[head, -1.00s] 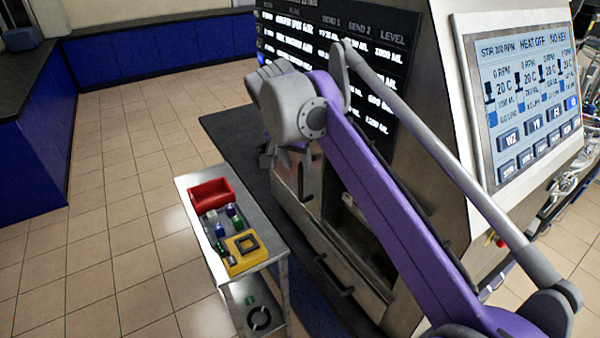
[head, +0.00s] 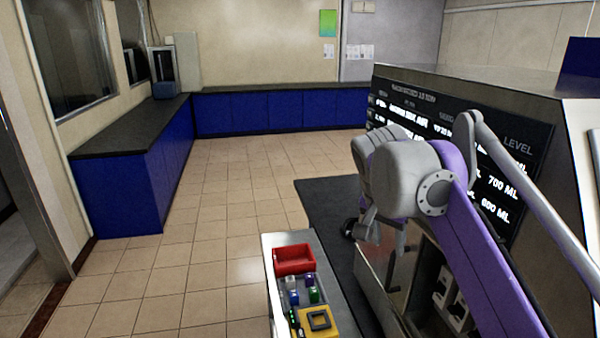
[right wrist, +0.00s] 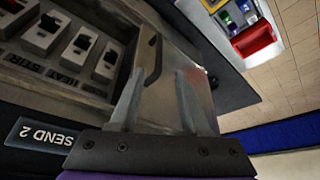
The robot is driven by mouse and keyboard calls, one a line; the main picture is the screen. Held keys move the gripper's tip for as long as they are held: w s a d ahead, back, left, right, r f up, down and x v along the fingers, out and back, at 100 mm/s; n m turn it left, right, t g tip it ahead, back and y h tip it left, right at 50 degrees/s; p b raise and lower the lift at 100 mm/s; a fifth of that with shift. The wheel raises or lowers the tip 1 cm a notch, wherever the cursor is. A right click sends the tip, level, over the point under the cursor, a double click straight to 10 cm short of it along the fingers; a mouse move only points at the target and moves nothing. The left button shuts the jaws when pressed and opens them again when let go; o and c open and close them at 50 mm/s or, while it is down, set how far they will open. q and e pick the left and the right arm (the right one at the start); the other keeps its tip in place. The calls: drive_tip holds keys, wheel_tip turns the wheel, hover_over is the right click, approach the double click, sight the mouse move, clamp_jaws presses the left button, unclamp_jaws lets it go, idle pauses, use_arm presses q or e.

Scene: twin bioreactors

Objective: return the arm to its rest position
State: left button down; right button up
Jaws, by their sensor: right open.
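My right arm (head: 480,220), purple with grey joints, reaches forward along the front of the bioreactor cabinet (head: 580,150). Its gripper (head: 382,235) hangs at the cabinet front, to the right of the small cart. In the right wrist view the two grey fingers of this gripper (right wrist: 162,80) stand well apart with nothing held between them. Behind them is a metal panel (right wrist: 175,85) with a dark handle (right wrist: 153,60); I cannot tell whether a finger touches it. My left gripper is in neither view.
The cart (head: 277,282) carries a red bin (head: 295,260), small coloured-capped bottles (head: 313,295) and a yellow block (head: 319,321). The cabinet's opening shows pale fixtures (head: 452,300). Blue counters (head: 270,110) line the back and left. Tiled floor (head: 200,240) is clear.

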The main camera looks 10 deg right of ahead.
drive_tip(key=s+a+f+n+t+y, duration=0.1)
drive_tip(key=s+a+f+n, duration=0.1)
drive_tip(key=s+f, duration=0.4)
drive_tip(key=s+a+f+n+t+y, duration=0.1)
drive_tip(key=s+f+n, duration=0.3)
drive_tip(key=f, duration=0.9)
drive_tip(key=s+a+f+n+t+y, duration=0.1)
drive_tip(key=s+a+f+n, duration=0.2)
drive_tip(key=s+f, duration=0.5)
drive_tip(key=shift+s+a+f+n, duration=0.25)
drive_tip(key=shift+f+n, duration=0.25)
drive_tip(key=shift+f, duration=0.4)
